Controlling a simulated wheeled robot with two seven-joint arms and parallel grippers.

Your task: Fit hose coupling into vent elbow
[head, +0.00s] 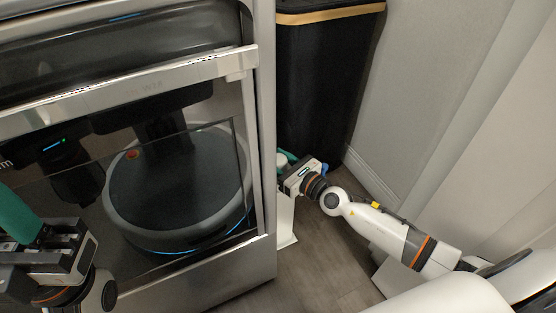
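My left gripper (42,240) is at the lower left in the head view, in front of the glass-fronted appliance. A teal part rises from it and is cut off by the picture's left edge. My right gripper (289,172) is low beside the appliance's right side edge. A small white and teal piece (283,158) shows at its tip, partly hidden by the appliance edge; I cannot tell whether it is held. Neither the hose coupling nor the vent elbow can be made out with certainty. The finger gaps of both grippers are unclear.
The steel and glass appliance (205,288) fills the left, its glass showing a reflection. A tall black bin-like box (322,85) with a tan band stands behind my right gripper. A white upright piece (286,222) stands below it. Pale walls close the right; grey floor (325,260) is open.

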